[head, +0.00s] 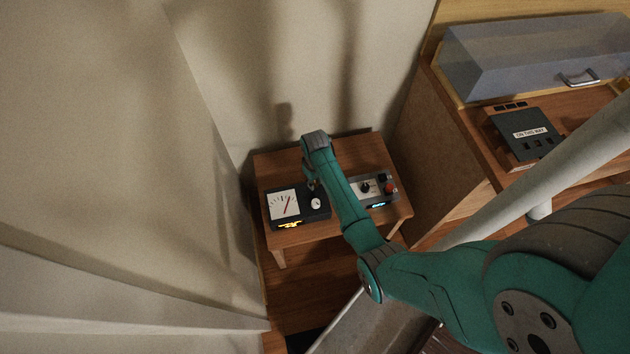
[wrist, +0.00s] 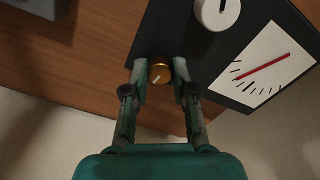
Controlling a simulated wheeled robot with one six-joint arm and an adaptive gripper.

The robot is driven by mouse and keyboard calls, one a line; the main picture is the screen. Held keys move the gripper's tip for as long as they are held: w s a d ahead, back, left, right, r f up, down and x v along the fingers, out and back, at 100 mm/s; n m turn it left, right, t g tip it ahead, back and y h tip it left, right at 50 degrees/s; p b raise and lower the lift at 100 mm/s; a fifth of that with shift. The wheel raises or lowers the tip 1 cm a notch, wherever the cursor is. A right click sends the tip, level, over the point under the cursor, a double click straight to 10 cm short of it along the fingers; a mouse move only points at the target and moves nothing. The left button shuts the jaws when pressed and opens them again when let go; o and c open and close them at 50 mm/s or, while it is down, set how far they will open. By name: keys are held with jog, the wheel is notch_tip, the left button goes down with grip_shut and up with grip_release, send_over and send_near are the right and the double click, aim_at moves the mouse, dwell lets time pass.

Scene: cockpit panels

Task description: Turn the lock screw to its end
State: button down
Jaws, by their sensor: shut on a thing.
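The lock screw (wrist: 160,73) is a small brass knob with a pale pointer mark, on the edge of a dark panel (wrist: 181,34). In the wrist view, my gripper (wrist: 161,75) has one finger on each side of the screw and is shut on it. The mark points down and slightly left. The panel also bears a white dial with a red needle (wrist: 262,67) and a white knob with a dark mark (wrist: 218,10). In the head view, the same panel (head: 272,218) lies on a small wooden table, and my arm partly covers the gripper area; the screw is not clear there.
Farther right, a wooden counter carries a dark box labelled "ON THIS WAY" (head: 528,133) and a clear-lidded case (head: 540,55). Pale walls stand close behind and left.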

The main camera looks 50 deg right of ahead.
aim_at(315, 183)
jog(key=shift+n, duration=0.9)
jog(key=c, duration=0.9)
grip_release()
jog(key=shift+c, duration=0.2)
notch_tip(315, 183, up, 12)
